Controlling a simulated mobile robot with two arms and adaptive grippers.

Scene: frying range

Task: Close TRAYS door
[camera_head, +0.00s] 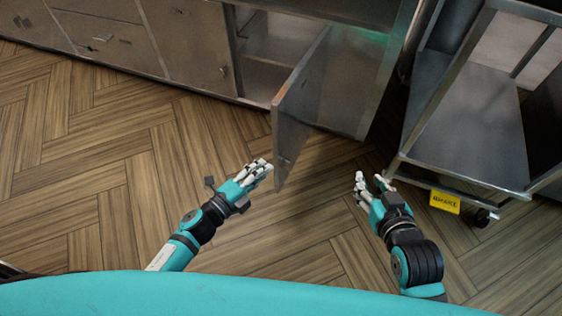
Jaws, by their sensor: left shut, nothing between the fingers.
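A grey metal cabinet door (297,108) stands swung wide open, out from the cabinet into the room. No TRAYS label is readable on it. The cabinet opening (270,50) behind it shows a shelf inside. My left gripper (262,170) is shut and empty, just left of the door's lower free edge; I cannot tell whether it touches. My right gripper (368,182) is to the right of the door, apart from it over the floor, with its fingers spread open and nothing between them.
A metal cart (470,125) with a yellow BRAKE tag (445,201) stands at the right, close to my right gripper. Closed cabinet fronts and drawers (125,45) run along the back left. The wooden floor (110,170) at the left is clear.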

